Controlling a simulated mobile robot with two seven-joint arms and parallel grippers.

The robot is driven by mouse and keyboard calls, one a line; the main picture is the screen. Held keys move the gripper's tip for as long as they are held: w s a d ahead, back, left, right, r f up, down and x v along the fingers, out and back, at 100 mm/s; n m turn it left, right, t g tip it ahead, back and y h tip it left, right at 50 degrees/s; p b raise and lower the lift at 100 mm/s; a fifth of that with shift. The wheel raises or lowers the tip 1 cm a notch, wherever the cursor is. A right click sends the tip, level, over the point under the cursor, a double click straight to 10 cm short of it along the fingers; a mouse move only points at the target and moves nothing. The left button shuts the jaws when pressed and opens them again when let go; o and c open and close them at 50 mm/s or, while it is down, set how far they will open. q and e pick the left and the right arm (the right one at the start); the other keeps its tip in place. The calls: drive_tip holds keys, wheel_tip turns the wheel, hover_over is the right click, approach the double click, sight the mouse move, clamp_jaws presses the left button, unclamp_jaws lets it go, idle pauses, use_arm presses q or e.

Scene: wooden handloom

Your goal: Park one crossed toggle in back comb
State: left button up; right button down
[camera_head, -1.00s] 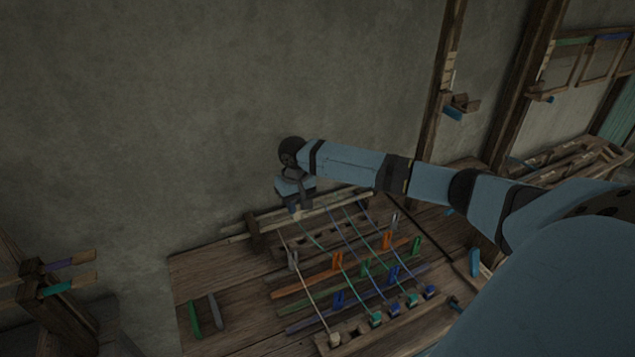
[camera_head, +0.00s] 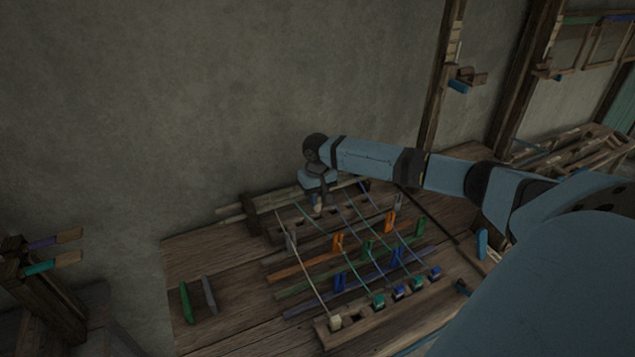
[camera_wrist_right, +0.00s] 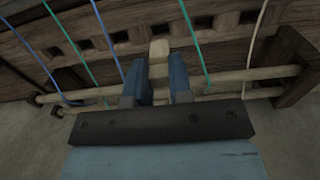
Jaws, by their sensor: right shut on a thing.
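My right gripper (camera_head: 318,203) reaches in over the back comb (camera_head: 275,236), a slotted wooden bar along the back of the loom. In the right wrist view my right gripper (camera_wrist_right: 158,82) has its two blue fingers shut on a pale wooden toggle (camera_wrist_right: 159,50). The toggle's end sticks out beyond the fingertips, over or close to the comb's square slots (camera_wrist_right: 120,37). I cannot tell whether it touches the comb. Several toggles, including a cream one (camera_head: 335,322) and a teal one (camera_head: 378,301), sit along the front comb (camera_head: 360,324). My left gripper is not in view.
Coloured threads run between the combs, over bars with upright orange (camera_head: 338,243), green and blue clips. A round pale rod (camera_wrist_right: 225,76) lies behind the back comb, ending at a wooden post (camera_wrist_right: 292,65). Green and grey sticks (camera_head: 186,302) lie at left.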

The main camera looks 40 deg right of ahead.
drive_tip(key=shift+f, duration=0.4)
drive_tip(key=shift+f, duration=1.9)
drive_tip(key=c, duration=0.9)
unclamp_jaws()
drive_tip(key=shift+c, duration=0.2)
wheel_tip(320, 180, up, 14)
drive_tip(key=shift+f+p, duration=0.1)
drive_tip(key=shift+p, duration=0.25)
